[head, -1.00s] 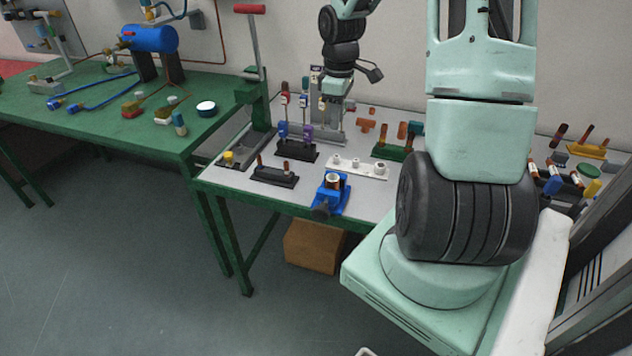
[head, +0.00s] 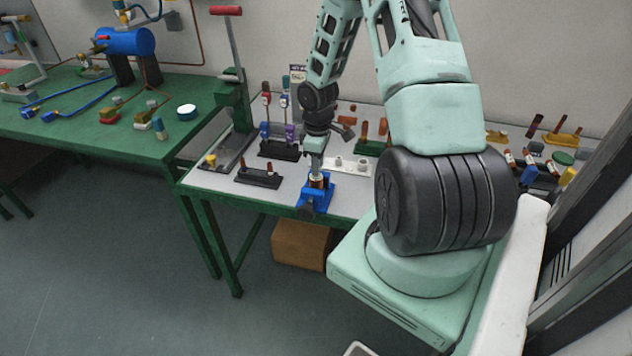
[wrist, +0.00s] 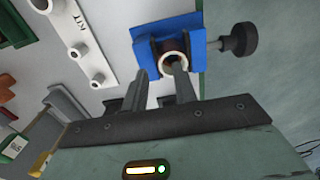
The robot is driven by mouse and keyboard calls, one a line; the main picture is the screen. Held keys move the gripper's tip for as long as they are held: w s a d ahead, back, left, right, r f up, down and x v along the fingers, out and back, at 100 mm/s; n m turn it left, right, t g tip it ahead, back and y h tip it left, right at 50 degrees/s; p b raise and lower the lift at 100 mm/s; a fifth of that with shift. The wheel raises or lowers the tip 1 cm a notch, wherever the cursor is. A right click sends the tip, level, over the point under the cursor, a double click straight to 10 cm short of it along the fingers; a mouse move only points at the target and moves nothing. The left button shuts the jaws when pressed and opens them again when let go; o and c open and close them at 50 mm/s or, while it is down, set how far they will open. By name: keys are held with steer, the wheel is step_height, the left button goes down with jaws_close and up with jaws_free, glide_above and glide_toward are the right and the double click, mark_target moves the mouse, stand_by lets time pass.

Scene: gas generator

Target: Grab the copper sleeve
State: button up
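A copper-coloured sleeve with a pale round rim (wrist: 171,60) stands in the jaws of a blue vise (wrist: 202,42) in the wrist view. In the head view the blue vise (head: 313,198) is at the front edge of the table, and the sleeve is mostly hidden behind my gripper (head: 316,172). My gripper (wrist: 159,70) is open, with a gap between its two fingers. I cannot tell whether a finger touches the sleeve.
A white holder with several pegs (head: 350,166) is close to the vise on the right. A black rack with short copper-coloured pieces (head: 257,178) is on the left. The vise's dark knob (wrist: 243,38) sticks out past the table edge. A tall green lever press (head: 235,85) stands further left.

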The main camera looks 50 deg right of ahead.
steer(key=shift+f, duration=1.1)
jaws_close()
steer(key=shift+r, duration=0.1)
